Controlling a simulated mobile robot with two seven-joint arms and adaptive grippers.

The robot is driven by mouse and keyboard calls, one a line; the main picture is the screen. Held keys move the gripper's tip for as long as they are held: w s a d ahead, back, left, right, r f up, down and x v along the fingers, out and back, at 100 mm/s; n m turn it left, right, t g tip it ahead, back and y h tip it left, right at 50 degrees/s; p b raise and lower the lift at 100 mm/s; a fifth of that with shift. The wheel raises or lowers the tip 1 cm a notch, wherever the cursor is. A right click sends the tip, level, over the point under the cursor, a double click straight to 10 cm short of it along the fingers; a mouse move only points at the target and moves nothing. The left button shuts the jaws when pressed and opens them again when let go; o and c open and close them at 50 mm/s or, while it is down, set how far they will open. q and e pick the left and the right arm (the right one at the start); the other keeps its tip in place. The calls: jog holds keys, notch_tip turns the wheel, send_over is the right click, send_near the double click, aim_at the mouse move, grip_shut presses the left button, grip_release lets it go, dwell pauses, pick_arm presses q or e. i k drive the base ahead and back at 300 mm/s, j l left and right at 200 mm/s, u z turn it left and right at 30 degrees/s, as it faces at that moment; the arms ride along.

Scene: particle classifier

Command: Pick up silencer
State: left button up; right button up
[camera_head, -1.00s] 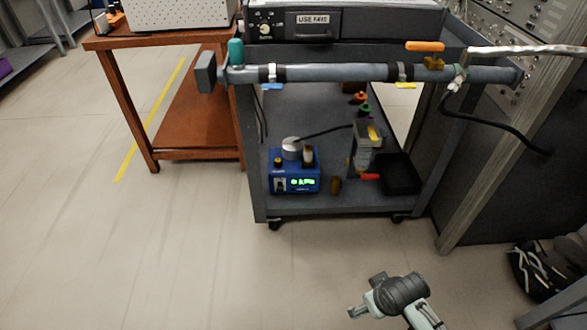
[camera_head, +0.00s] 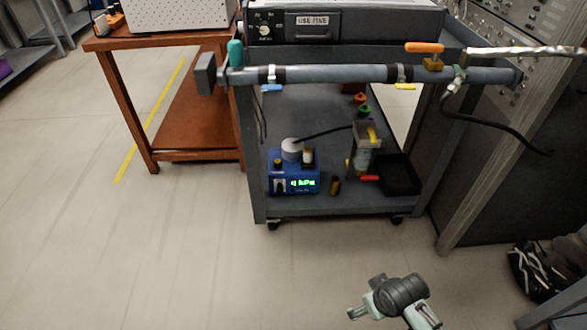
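A small bronze-brown cylinder (camera_head: 335,186) stands on the lower shelf of the grey cart (camera_head: 345,206), just right of a blue device with a green display. It may be the silencer, but it is too small to tell for certain. My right arm comes in from the bottom right, and its gripper end (camera_head: 358,312) is over the floor in front of the cart, well apart from the cylinder. Whether its fingers are open or shut cannot be made out. My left gripper is out of view.
The blue device (camera_head: 293,180), a clear canister (camera_head: 365,158), a black bin (camera_head: 399,176) and small coloured fittings share the shelf. A pipe (camera_head: 330,73) crosses above. A wooden table (camera_head: 165,40) stands left. The floor in front is clear.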

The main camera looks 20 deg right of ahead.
aim_at(307, 153)
jog(key=z, duration=0.5)
jog(key=i+j+z, duration=0.1)
jog(key=z, duration=0.35)
jog(key=j+z, duration=0.2)
jog(key=z, duration=0.3)
jog(key=j+z, duration=0.15)
jog(key=z, duration=0.35)
jog(key=j+z, duration=0.35)
jog(key=j, duration=0.2)
jog(key=j+z, duration=0.3)
jog(key=j, duration=0.25)
jog(key=k, duration=0.05)
